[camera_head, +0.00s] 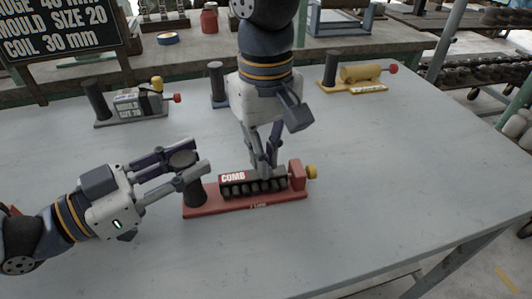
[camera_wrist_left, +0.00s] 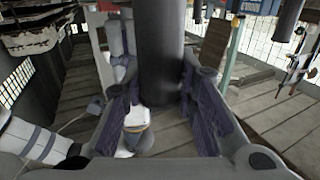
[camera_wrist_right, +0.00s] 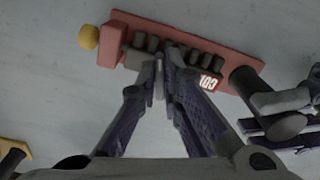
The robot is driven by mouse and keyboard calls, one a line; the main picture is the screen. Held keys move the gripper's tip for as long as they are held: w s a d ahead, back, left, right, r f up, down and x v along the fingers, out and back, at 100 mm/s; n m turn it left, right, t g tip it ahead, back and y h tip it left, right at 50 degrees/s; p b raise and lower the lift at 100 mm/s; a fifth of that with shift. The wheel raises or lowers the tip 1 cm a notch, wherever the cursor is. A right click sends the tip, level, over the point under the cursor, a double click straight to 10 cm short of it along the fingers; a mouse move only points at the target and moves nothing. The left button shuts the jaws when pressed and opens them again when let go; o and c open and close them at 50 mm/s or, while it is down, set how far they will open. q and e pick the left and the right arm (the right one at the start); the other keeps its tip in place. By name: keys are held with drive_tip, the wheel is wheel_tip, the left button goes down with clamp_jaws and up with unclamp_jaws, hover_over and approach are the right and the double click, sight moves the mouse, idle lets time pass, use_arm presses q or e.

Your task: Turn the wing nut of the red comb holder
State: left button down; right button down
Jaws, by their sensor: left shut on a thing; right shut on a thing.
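My left gripper (camera_head: 196,155) is shut around the black post (camera_wrist_left: 160,50). My right gripper (camera_head: 263,168) comes down from above at the comb's far side. Its fingertips (camera_wrist_right: 162,75) are shut on a small grey piece, seemingly the wing nut, mostly hidden by the fingers. The yellow knob also shows in the right wrist view (camera_wrist_right: 88,37), apart from the fingers.
Behind stand a grey holder (camera_head: 135,110) at the left, a blue one (camera_head: 217,90) partly behind my right arm, and a yellow one (camera_head: 355,82) at the right. The table right of the red holder is clear. A black sign (camera_head: 65,30) stands at the back left.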

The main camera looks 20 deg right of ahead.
use_arm(q)
drive_tip(key=shift+s+d, duration=0.1)
use_arm(e)
drive_tip(key=shift+w+m, duration=0.1)
drive_tip(key=shift+m, duration=0.2)
drive_tip(key=c, duration=1.8)
unclamp_jaws()
drive_tip(key=shift+o, duration=0.2)
drive_tip(key=shift+r, duration=0.1)
wheel_tip(320, 180, up, 12)
use_arm(q)
drive_tip(key=c, duration=1.2)
unclamp_jaws()
